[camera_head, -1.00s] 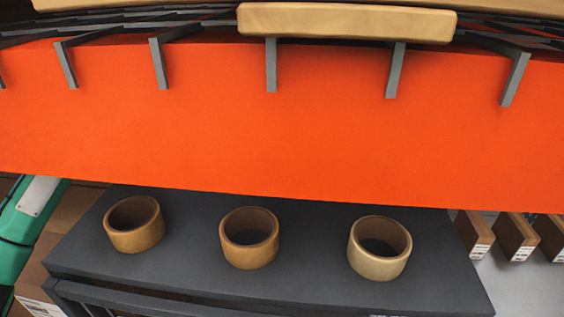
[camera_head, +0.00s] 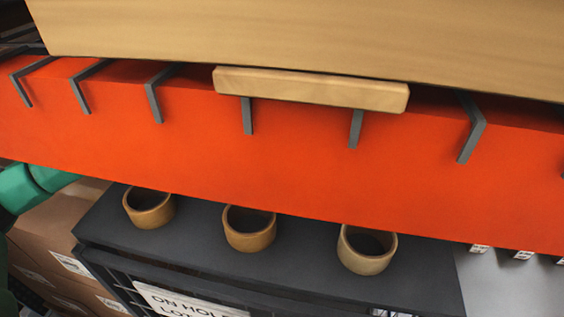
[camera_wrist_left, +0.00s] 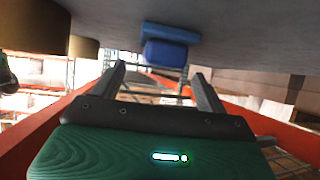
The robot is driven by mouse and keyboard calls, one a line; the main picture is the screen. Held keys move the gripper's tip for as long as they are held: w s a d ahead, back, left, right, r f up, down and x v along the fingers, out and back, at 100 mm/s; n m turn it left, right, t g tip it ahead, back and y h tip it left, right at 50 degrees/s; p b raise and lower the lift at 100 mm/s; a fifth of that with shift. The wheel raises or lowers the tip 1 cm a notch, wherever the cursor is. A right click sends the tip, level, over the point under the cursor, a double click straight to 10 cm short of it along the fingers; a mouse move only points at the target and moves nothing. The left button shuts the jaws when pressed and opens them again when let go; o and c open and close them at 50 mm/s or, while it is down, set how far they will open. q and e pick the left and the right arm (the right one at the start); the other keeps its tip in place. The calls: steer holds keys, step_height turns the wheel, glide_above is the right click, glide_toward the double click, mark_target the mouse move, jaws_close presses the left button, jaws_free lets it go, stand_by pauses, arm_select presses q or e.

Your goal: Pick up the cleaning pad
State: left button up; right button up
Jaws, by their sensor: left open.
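A blue block in two shades, likely the cleaning pad (camera_wrist_left: 170,53), shows in the left wrist view against a grey surface (camera_wrist_left: 250,38) that fills the top of the picture. My left gripper (camera_wrist_left: 158,70) has its two dark fingers spread, with nothing between them. The blue block lies ahead, beyond the fingertips, apart from them. In the head view I see no blue block, and only a green part of my left arm (camera_head: 22,188) at the left edge. My right gripper is not in view.
An orange beam (camera_head: 300,170) crosses the head view, with a wide wooden panel (camera_head: 300,40) above. Below, three tan rings (camera_head: 250,238) stand on a dark grey top (camera_head: 205,222) above a partly cut "ON HOLD" sign (camera_head: 185,300). Cardboard boxes (camera_head: 50,235) are at left.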

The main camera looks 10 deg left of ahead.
arm_select(q)
steer(key=p+x, duration=0.3)
steer(key=x, duration=0.1)
steer(key=shift+d+r, duration=0.15)
steer(key=shift+w+d+f+p, duration=0.1)
steer(key=shift+d+f+p, duration=0.2)
steer(key=shift+d+f, duration=0.15)
steer(key=c, duration=1.2)
